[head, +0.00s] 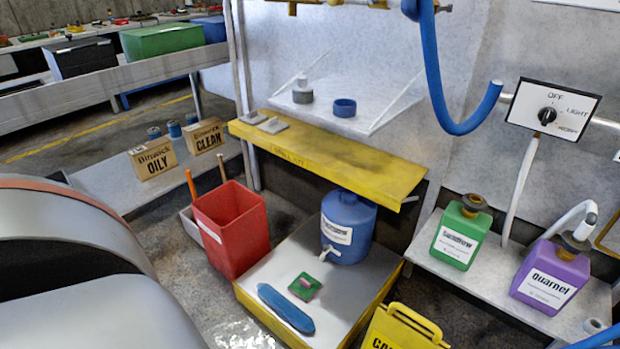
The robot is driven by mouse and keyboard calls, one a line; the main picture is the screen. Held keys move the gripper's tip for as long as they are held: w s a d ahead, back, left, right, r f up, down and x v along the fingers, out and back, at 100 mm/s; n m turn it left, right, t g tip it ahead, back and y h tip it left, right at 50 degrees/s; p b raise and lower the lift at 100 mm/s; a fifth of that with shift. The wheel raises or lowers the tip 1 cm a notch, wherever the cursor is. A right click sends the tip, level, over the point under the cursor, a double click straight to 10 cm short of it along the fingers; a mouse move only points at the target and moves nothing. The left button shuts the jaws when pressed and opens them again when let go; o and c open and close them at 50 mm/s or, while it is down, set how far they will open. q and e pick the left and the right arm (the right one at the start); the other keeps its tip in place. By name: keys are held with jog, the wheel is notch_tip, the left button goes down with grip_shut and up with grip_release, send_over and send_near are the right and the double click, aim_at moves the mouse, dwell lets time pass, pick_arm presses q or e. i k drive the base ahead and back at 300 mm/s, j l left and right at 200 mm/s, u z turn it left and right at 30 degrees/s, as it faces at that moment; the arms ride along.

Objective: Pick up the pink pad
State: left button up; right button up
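A small pink pad (306,282) shows as a pinkish patch on top of a green square piece (302,294). I cannot tell whether the two are joined. They lie on the grey top of a low yellow-edged platform (262,272), just behind a flat blue elongated piece (286,308) and in front of a blue jug with a spout (347,226). Neither of my grippers is in view.
A red bin (232,228) stands left of the platform, and a yellow caution sign (404,330) at its front right. A yellow shelf (330,158) overhangs the jug. Green (461,232) and purple (550,276) containers stand on the right ledge.

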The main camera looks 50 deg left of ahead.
aim_at(305, 285)
jog(key=k+l, duration=0.2)
jog(key=u, duration=0.4)
jog(key=j+u, duration=0.2)
jog(key=u, duration=0.2)
jog(key=k+j+u, duration=0.1)
jog(key=u, duration=0.3)
jog(key=i+j+z, duration=0.4)
jog(key=j, duration=0.2)
jog(key=i+j+z, duration=0.4)
jog(key=j, duration=0.2)
jog(key=i+j+z, duration=0.2)
jog(key=j, duration=0.25)
jog(key=i, duration=0.4)
